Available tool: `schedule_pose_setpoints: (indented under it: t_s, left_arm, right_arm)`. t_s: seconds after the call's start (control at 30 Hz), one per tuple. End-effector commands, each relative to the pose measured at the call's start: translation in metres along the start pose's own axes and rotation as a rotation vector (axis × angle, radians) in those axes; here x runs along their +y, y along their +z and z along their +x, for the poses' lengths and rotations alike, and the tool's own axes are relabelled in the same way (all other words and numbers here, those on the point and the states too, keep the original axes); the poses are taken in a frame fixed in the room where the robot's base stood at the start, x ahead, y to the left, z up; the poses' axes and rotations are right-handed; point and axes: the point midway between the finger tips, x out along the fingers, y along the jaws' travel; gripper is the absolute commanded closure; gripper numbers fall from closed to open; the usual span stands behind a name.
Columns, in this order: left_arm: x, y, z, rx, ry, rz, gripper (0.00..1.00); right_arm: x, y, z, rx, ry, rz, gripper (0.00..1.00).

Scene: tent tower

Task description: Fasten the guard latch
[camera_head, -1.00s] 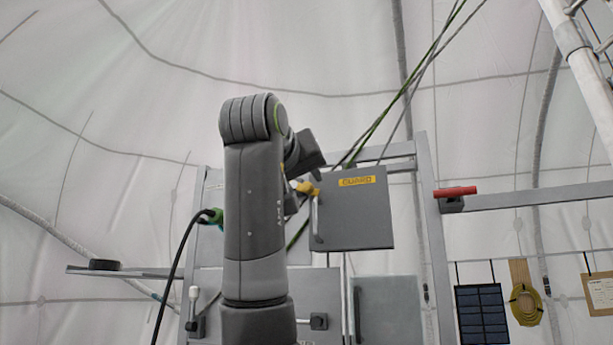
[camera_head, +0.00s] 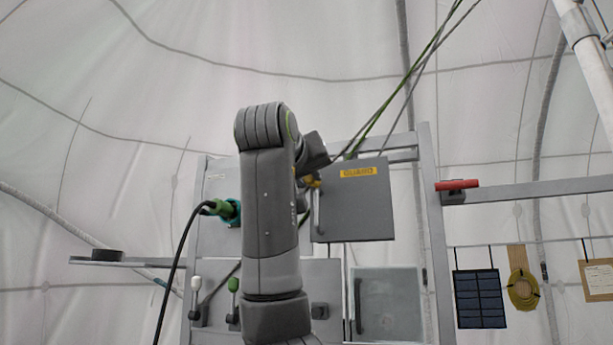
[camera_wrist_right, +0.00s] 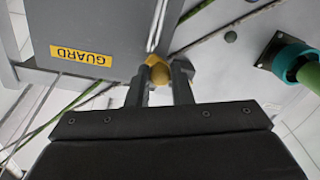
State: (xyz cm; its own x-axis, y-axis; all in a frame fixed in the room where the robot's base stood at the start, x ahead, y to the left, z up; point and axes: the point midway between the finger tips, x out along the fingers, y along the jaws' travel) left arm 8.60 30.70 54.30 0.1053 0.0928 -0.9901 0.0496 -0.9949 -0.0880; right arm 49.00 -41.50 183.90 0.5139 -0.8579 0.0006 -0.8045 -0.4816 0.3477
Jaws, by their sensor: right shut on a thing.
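The guard door (camera_head: 362,212) is a grey panel with a yellow GUARD label (camera_head: 358,171) and a pale bar handle (camera_head: 317,212) along its left edge. The yellow latch knob (camera_head: 314,181) is at the door's upper left edge, partly hidden by my gripper. My right gripper (camera_head: 312,178) is shut on this knob. In the right wrist view the knob (camera_wrist_right: 157,72) sits between the two fingers of the gripper (camera_wrist_right: 162,68), beside the door's edge (camera_wrist_right: 105,30). Whether the latch is engaged cannot be told. My left gripper is not in view.
A teal connector (camera_head: 231,211) with a black cable is left of my right arm. Levers with white (camera_head: 196,284) and green (camera_head: 233,285) knobs stand below it. A red handle (camera_head: 457,185) is on the rail at right. A shelf (camera_head: 135,262) juts out at left.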

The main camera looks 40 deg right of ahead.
Motion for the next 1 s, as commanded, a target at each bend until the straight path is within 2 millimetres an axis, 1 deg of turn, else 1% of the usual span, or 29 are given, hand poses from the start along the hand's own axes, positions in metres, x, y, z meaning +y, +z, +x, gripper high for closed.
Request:
schedule_pose_setpoints:
  t_s: [0.17,0.4,0.6,0.73,0.97,1.0]
  left_arm:
    - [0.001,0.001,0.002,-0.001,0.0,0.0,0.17]
    - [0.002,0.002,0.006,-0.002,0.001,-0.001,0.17]
    - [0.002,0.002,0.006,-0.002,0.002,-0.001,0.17]
    - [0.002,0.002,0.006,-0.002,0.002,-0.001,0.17]
    - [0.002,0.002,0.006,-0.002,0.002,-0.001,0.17]
    - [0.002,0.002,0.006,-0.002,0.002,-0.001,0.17]
  right_arm:
    - [0.001,-0.001,0.0,-0.003,-0.001,-0.049,1.0]
    - [0.007,-0.009,0.0,-0.016,-0.007,-0.279,1.0]
    - [0.009,-0.015,0.0,-0.024,-0.009,-0.419,1.0]
    - [0.009,-0.016,0.0,-0.026,-0.009,-0.447,1.0]
    - [0.01,-0.016,0.0,-0.025,-0.009,-0.446,1.0]
    - [0.01,-0.016,0.0,-0.025,-0.008,-0.446,0.78]
